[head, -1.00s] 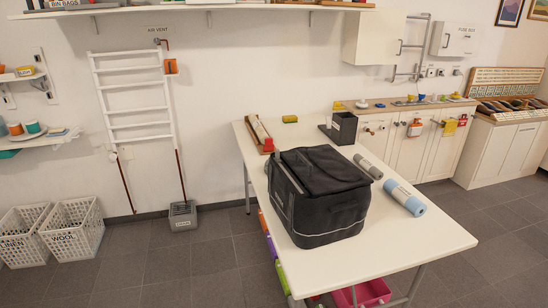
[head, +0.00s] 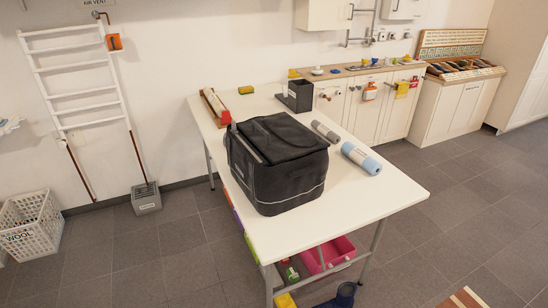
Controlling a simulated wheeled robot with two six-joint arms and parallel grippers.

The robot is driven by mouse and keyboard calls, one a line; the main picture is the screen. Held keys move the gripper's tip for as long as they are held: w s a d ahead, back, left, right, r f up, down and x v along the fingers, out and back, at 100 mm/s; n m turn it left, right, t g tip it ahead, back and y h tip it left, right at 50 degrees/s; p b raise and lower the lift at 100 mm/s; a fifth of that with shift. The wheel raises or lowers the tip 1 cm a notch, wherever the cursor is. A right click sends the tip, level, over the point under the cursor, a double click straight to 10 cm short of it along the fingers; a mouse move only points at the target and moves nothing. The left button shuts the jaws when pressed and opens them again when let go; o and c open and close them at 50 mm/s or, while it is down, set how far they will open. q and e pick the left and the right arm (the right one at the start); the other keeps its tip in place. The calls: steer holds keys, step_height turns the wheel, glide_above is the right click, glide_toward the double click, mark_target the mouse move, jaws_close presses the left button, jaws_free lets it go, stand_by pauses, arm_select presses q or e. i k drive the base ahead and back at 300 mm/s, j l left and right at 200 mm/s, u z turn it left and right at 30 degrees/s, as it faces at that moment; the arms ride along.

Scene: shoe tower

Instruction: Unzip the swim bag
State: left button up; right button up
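The swim bag is a large black boxy soft bag (head: 278,165) standing on the white table in the head view. Its top flap lies flat over the top and looks closed. A pale piping line runs along its lower side. The zipper pull is too small to make out. Neither of my grippers shows in the head view.
The white table (head: 375,205) also bears a grey roll (head: 325,132), a blue roll (head: 361,158), a black open box (head: 299,95), a yellow-green sponge (head: 246,90) and a wooden rack (head: 214,106). A pink bin (head: 327,255) sits below. The table's front right is clear.

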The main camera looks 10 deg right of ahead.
mark_target(234, 130)
steer(key=i+j, duration=0.15)
steer(key=j, duration=0.25)
steer(key=i+j+z, duration=0.1)
steer(key=j, duration=0.3)
steer(key=i+j, duration=0.2)
steer(key=j, duration=0.2)
steer(key=i+j, duration=0.15)
steer(key=j, duration=0.3)
steer(key=z, duration=0.05)
